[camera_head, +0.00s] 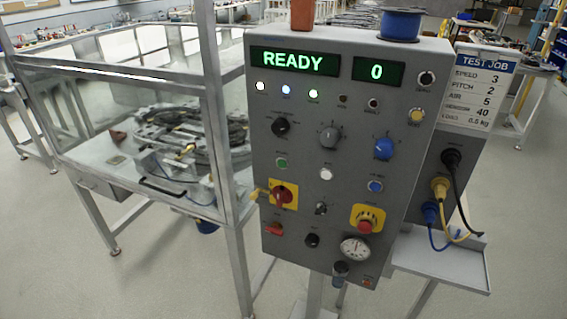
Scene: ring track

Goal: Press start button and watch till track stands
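The grey control panel (300,210) stands upright in the middle of the view. Its left display (294,62) reads READY and its right display (378,71) reads 0. A green button (281,162) sits on the left side of the panel; its label is too small to read. A white button (326,174) and a blue button (375,186) are to its right. The ring track (185,130) lies inside a clear-walled enclosure on the left, partly hidden by the frame; one frame cannot show whether it moves. Neither gripper is in view.
Three lamps are lit; the green one (313,94) is rightmost. A red emergency-type knob (366,223) and a red rotary switch (283,194) sit lower. A TEST JOB card (474,88) hangs at right above plugged cables and a shelf (445,262). The floor is clear.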

